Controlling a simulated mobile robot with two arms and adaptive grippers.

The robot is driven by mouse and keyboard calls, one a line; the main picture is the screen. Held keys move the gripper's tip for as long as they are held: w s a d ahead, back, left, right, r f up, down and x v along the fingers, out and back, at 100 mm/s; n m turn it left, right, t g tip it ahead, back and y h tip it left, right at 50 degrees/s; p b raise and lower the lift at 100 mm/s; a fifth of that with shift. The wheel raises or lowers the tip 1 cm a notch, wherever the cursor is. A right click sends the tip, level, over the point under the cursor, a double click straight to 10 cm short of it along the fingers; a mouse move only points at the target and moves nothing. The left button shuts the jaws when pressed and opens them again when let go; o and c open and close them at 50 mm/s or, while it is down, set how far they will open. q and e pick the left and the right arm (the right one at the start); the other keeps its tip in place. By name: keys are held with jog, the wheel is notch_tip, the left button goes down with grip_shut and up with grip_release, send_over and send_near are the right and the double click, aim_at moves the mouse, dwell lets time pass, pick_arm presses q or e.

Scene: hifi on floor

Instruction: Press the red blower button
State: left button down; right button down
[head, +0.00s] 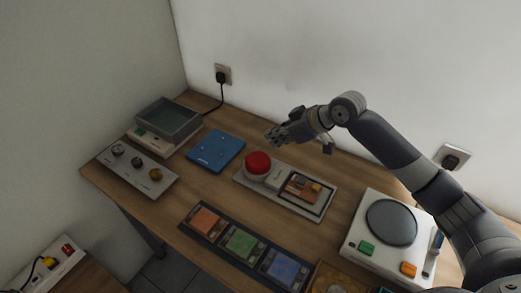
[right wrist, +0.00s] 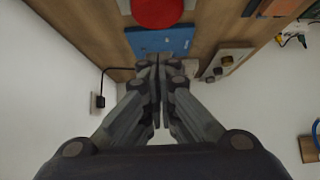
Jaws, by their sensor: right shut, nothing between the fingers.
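The red blower button (head: 257,162) is a large round red dome at the left end of a pale panel (head: 240,179) on the wooden table. In the right wrist view the red button (right wrist: 157,12) shows at the top edge, partly cut off. My right gripper (head: 272,136) is shut and empty. It hangs above and behind the button, near the wall, apart from it. In the right wrist view the shut fingers (right wrist: 154,60) point toward the blue board. My left gripper is not in view.
A blue board (head: 216,151) lies left of the button, with a knob panel (head: 111,163) and grey tray (head: 151,112) farther left. A mat with coloured squares (head: 222,250) lies in front. A white hotplate unit (head: 351,245) stands right. A wall socket (head: 223,70) has a plug.

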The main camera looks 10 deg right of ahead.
jog(key=p, duration=0.2)
send_over(255, 158)
jog(key=s+d, duration=0.1)
jog(key=f, duration=0.4)
jog(key=shift+s+d+f, duration=0.15)
jog(key=shift+s+f, duration=0.05)
jog(key=shift+f, duration=0.15)
notch_tip(255, 158, down, 3)
jog(key=shift+r+p, duration=0.15)
jog(key=shift+p, duration=0.25)
jog(key=shift+f, duration=0.8)
notch_tip(255, 158, down, 2)
jog(key=shift+f+b, duration=0.1)
jog(key=shift+b, duration=0.8)
jog(key=shift+r, duration=0.2)
